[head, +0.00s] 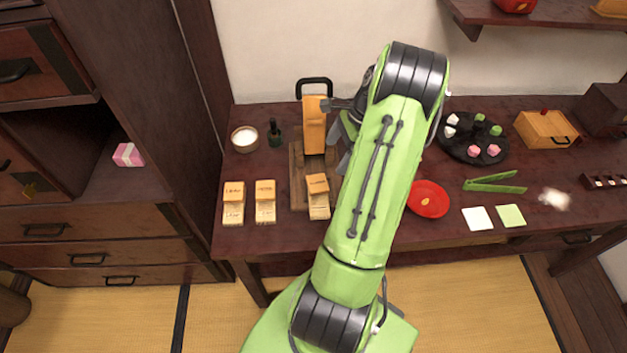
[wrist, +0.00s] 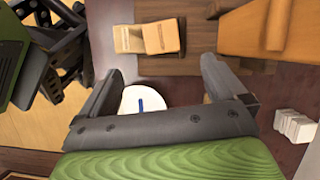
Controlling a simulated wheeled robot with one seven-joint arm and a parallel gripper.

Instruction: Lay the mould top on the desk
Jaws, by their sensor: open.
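No piece can be told for certain as the mould top. A tall orange block (head: 314,125) stands at the back of a wooden board (head: 298,185) on the dark desk (head: 340,225). An orange piece at the upper right of the wrist view (wrist: 270,25) may be the same block. A small two-part block, orange over pale (head: 318,197), lies at the board's front; similar pieces show in the wrist view (wrist: 162,37). My gripper (wrist: 160,68) is open, with nothing between its fingers. In the head view my arm hides most of it, beside the orange block.
Two similar small blocks (head: 233,203) (head: 265,201) stand left of the board. A white-filled bowl (head: 244,139) and dark bottle (head: 274,133) are behind them. Right of my arm are a red plate (head: 428,199), green tongs (head: 494,183) and a black tray (head: 459,137). Bare desk shows along the front.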

